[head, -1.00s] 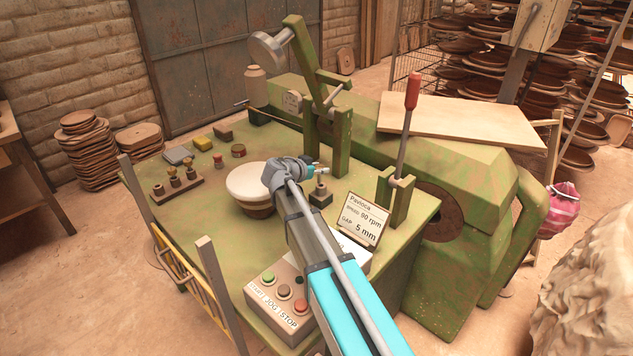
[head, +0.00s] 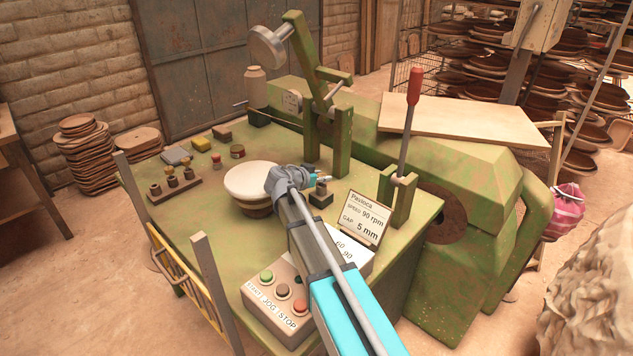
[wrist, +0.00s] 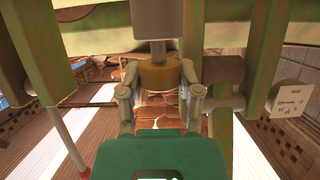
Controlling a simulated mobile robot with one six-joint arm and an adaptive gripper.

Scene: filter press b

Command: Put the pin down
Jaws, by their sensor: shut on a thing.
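My gripper (head: 319,177) is over the green machine's table, just right of the white-topped round tub (head: 251,181). In the wrist view, my gripper (wrist: 160,78) is shut, its two fingers on either side of a brass-coloured piece, which I take to be the pin (wrist: 160,76). A grey shaft and wider grey cylinder (wrist: 155,18) line up with it; I cannot tell whether they belong to it. In the head view the pin is too small to make out. A small dark block with a grey post (head: 321,197) stands right below my gripper.
A rack with several small posts (head: 172,182) stands at the table's left. The button box (head: 281,296) and gap sign (head: 362,217) are near the front. A red-handled lever (head: 407,140) and the green press frame (head: 341,140) rise close by.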

